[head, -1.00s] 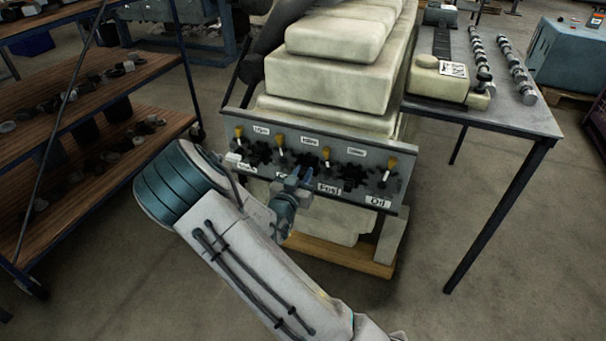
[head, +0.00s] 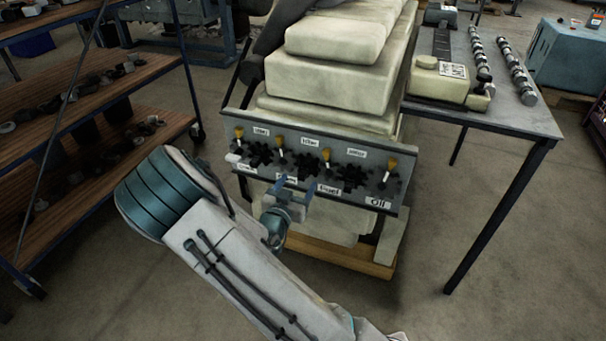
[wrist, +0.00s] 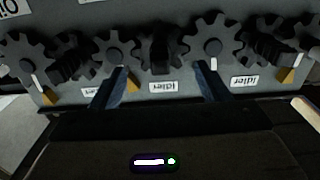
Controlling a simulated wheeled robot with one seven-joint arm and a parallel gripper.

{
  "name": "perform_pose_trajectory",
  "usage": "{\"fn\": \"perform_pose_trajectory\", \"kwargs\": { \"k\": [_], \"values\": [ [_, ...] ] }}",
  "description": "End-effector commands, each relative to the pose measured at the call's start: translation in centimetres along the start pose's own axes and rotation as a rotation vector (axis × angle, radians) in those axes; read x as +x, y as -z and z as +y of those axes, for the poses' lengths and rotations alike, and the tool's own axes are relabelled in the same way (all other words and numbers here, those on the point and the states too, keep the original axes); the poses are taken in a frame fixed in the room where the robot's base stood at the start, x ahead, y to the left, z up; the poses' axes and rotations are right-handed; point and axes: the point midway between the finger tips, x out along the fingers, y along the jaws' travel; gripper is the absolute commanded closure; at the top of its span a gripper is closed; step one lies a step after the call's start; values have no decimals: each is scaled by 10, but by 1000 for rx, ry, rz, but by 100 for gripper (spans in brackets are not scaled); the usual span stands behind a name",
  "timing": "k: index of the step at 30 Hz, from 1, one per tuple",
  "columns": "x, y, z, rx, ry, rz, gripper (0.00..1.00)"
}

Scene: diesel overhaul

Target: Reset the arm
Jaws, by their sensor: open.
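My gripper (head: 294,188) is in front of the lower edge of the grey control panel (head: 230,126) on the engine. In the wrist view its two blue-grey fingers (wrist: 157,88) are spread wide with nothing between them. The panel carries several dark gear-shaped knobs (head: 352,174), yellow-handled levers (head: 327,155) and white labels, among them "Fuel" and "Oil". In the wrist view the fingers point toward the gear knobs (wrist: 213,42) and "idler" labels (wrist: 168,87); I cannot tell whether they touch the panel.
A wooden-shelved rack (head: 150,128) with small parts stands at the left. A metal table (head: 515,118) with shafts and a cream-coloured part (head: 440,82) stands at the right. The cream engine body (head: 330,75) rises behind the panel. The floor at the lower right is clear.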

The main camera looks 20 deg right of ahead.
Motion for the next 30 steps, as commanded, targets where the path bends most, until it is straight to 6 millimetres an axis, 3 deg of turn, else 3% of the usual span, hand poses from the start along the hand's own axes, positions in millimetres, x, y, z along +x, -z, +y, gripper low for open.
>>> {"fn": "perform_pose_trajectory", "kwargs": {
  "k": [6,21,26,30],
  "values": [
    [-22,0,0,1,1,0,31],
    [-22,1,0,6,0,-15,31],
    [-18,8,0,52,10,-162,31],
    [-21,19,-6,116,57,-392,31]
  ]
}}
